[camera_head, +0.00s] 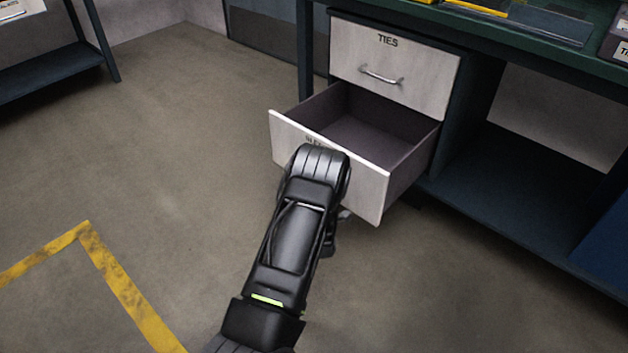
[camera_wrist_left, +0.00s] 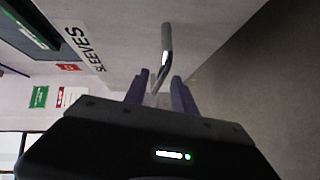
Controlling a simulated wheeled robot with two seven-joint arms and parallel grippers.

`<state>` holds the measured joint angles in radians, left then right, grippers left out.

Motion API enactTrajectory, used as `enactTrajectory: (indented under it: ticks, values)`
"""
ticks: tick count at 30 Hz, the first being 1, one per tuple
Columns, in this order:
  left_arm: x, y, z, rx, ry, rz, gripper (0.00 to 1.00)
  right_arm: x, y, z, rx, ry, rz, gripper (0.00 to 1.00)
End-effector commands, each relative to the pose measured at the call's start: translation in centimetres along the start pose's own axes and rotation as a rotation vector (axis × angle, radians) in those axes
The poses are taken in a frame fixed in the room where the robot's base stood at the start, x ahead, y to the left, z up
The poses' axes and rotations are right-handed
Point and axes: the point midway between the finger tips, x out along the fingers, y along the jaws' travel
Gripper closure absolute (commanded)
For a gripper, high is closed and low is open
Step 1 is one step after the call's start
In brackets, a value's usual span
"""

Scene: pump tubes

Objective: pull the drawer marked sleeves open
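The sleeves drawer (camera_head: 372,186) is the lower drawer of a cabinet and stands pulled well out, with its empty dark inside showing. Its label is mostly covered by my left arm in the head view, but SLEEVES (camera_wrist_left: 86,48) reads clearly in the left wrist view. The drawer's metal handle (camera_wrist_left: 167,42) is in front of my left gripper (camera_wrist_left: 161,77). The two fingers are apart, one on each side of the handle's near end, with gaps showing beside it. In the head view the fingers are hidden behind the wrist. My right gripper is not in view.
A closed drawer marked TIES (camera_head: 394,72) sits directly above, under the green bench top (camera_head: 570,57). A dark lower shelf (camera_head: 520,195) lies to the right. The floor (camera_head: 170,140) left of the drawer is clear, with a yellow line (camera_head: 120,285).

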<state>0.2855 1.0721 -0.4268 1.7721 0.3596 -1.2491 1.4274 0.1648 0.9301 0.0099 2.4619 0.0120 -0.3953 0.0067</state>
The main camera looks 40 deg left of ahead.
Motion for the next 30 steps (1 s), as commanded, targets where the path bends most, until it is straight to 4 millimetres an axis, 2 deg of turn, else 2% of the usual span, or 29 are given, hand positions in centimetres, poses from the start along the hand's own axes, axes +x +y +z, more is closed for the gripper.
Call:
enactTrajectory:
  ticks: [6, 12, 30]
  values:
    - [-3.8, 0.3, 0.0, 0.0, -0.001, -0.002, 0.68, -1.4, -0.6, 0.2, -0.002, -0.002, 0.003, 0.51]
    - [-5.8, 0.1, 0.1, 0.0, -0.002, -0.001, 0.68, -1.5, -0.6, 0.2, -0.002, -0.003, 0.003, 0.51]
    - [-6.0, 0.1, 0.1, 0.001, -0.001, 0.001, 0.68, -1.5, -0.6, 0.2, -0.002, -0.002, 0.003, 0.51]
